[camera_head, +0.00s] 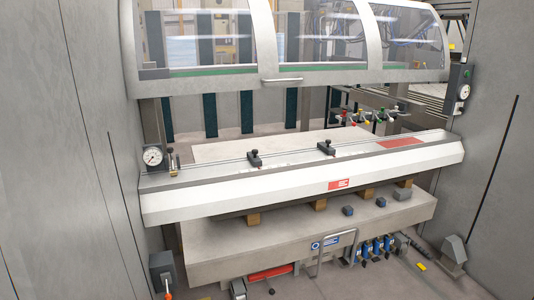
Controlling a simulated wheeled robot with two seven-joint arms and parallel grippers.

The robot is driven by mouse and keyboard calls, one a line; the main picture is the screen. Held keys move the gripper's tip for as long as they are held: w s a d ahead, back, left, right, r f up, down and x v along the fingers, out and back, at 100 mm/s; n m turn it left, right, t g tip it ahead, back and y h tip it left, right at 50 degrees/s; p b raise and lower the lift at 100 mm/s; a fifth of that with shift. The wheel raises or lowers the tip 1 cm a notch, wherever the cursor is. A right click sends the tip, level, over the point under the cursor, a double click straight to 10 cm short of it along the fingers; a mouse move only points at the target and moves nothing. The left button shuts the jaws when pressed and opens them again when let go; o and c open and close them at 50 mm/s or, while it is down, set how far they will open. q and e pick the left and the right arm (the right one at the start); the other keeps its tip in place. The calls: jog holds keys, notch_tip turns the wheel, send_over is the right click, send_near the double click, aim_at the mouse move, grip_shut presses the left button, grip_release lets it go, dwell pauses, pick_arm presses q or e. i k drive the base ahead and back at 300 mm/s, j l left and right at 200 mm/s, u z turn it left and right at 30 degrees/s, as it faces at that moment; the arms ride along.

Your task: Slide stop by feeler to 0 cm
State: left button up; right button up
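Two small black stops sit on the long grey beam (215,182): a left stop (254,158) and a right stop (327,149). Each has a small red mark at its front foot. A thin slot or rail line runs along the beam past both. A round dial gauge (152,156) stands at the beam's left end, with a small upright brass and black part (174,161) beside it. I cannot tell which part is the feeler. Scale figures are too small to read. Neither of my grippers is in view.
A clear guard with a handle (284,80) is raised above the beam. Grey side walls (60,160) close in both sides. A red plate (400,142) lies at the beam's right. A second gauge (464,91) is at right. Small dark blocks (381,202) lie on the lower ledge (260,243).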

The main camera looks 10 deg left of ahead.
aim_at(252, 156)
jog(key=i+l+u, duration=0.3)
jog(key=i+u, duration=0.15)
jog(key=i+l, duration=0.25)
jog(key=l, duration=0.15)
jog(key=i+l, duration=0.25)
jog(key=i, duration=0.15)
jog(key=i+l, duration=0.2)
jog(key=i, duration=0.2)
jog(key=i+j, duration=0.45)
jog(key=j, duration=0.15)
jog(key=i+j+z, duration=0.1)
jog(key=i+j, duration=0.35)
jog(key=k, duration=0.1)
